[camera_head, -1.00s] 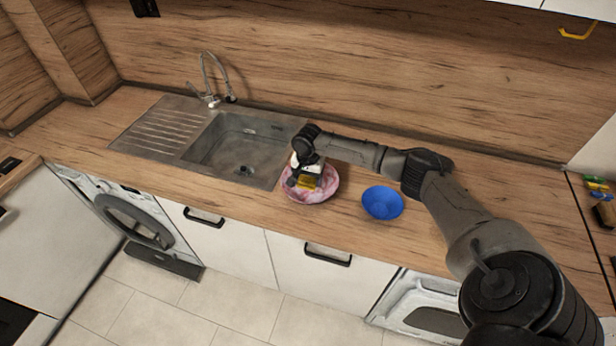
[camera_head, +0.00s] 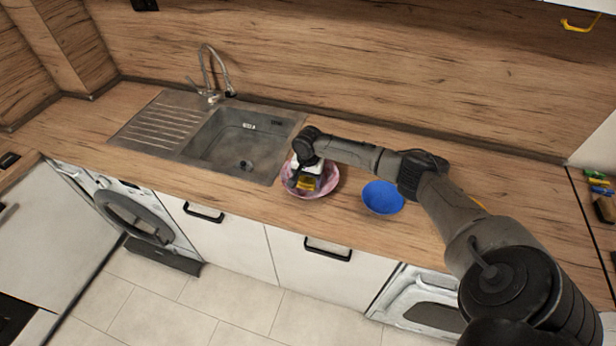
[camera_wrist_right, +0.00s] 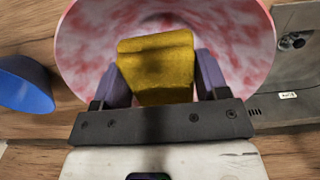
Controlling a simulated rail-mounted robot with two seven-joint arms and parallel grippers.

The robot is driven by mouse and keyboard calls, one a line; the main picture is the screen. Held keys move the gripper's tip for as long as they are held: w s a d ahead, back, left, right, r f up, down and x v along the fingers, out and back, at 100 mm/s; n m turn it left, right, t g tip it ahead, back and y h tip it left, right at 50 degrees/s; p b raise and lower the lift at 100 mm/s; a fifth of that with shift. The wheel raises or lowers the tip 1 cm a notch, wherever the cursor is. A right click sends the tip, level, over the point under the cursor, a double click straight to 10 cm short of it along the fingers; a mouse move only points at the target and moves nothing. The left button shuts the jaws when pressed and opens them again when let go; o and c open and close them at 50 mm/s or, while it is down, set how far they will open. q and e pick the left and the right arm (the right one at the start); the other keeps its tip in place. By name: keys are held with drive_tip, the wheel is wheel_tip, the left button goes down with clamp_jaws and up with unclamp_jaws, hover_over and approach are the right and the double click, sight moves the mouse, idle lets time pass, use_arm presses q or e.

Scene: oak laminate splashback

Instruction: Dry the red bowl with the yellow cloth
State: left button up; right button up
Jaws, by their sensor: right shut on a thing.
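The red bowl, mottled pink-red and white, sits on the wooden worktop just right of the sink; its rim (camera_head: 331,184) shows in the head view. In the right wrist view the bowl (camera_wrist_right: 235,50) fills the top middle. My right gripper (camera_head: 305,184) is over the bowl, pointing down into it. It is shut on the yellow cloth (camera_wrist_right: 157,65), which is held between the two fingers over the inside of the bowl. The cloth also shows in the head view (camera_head: 306,183). I cannot tell whether the cloth touches the bowl. My left gripper is not in view.
A blue bowl (camera_head: 382,197) stands on the worktop right of the red bowl, close to my right arm. The steel sink (camera_head: 225,146) with its tap (camera_head: 212,75) is to the left. Clear worktop lies behind the bowls.

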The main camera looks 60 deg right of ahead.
drive_tip(key=shift+f+b, duration=0.3)
drive_tip(key=shift+f, duration=0.95)
drive_tip(key=shift+w+r, duration=0.1)
drive_tip(key=shift+w+a+p, duration=0.1)
drive_tip(key=shift+w+p, duration=0.2)
drive_tip(key=shift+w, duration=0.05)
drive_tip(key=shift+s+r+p, duration=0.1)
drive_tip(key=shift+s+p, duration=0.25)
drive_tip(key=shift+p, duration=0.25)
drive_tip(key=shift+s+d+p, duration=0.2)
drive_tip(key=shift+s+p, duration=0.25)
drive_tip(key=shift+p, duration=0.05)
drive_tip(key=shift+s+f, duration=0.15)
drive_tip(key=shift+f, duration=0.05)
